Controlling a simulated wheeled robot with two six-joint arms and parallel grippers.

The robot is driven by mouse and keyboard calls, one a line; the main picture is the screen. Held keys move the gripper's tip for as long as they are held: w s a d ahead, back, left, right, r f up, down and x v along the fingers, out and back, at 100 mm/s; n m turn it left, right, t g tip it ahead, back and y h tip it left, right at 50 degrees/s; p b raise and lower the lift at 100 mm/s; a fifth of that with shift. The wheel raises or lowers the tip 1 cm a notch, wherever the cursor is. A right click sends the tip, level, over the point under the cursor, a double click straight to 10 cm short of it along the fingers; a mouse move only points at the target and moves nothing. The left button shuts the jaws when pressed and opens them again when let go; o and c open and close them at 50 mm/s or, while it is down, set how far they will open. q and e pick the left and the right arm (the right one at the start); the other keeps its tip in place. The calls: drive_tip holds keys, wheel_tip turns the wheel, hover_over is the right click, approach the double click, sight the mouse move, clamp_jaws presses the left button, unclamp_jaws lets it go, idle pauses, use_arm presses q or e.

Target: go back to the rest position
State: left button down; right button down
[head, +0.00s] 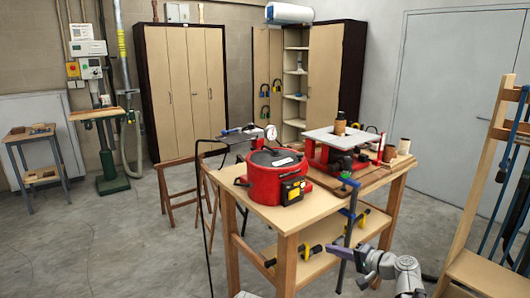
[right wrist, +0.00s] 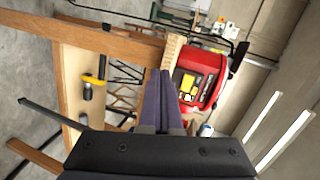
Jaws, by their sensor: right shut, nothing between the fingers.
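The gripper is shut and empty. The fingers overlap the bench edge in the right wrist view; I cannot tell whether they touch it. My left gripper is not in view.
A red pot (head: 272,178) and a red machine with a grey top (head: 340,137) stand on the bench. A blue clamp (head: 350,208) hangs at its front edge, close to my right gripper. A wooden frame (head: 480,180) stands at the right.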

drive_tip(key=s+a+f+n+g+h+p, duration=0.1)
drive_tip(key=s+a+f+n+g, duration=0.3)
drive_tip(key=a, duration=0.3)
drive_tip(key=s+a+f+n+g+h+p, duration=0.1)
drive_tip(key=s+a+f+n+g, duration=0.2)
drive_tip(key=s+a, duration=0.45)
drive_tip(key=s+f+n+g+h+p, duration=0.1)
drive_tip(key=s+f+n+g+h, duration=0.1)
drive_tip(key=s+h, duration=0.3)
drive_tip(key=s+f+n+g+h+p, duration=0.1)
drive_tip(key=s+h, duration=0.3)
drive_tip(key=s, duration=0.4)
drive_tip(key=shift+s+a+f+n+g+h+p, duration=0.4)
drive_tip(key=shift+f+n+g, duration=0.15)
drive_tip(key=shift+n, duration=0.25)
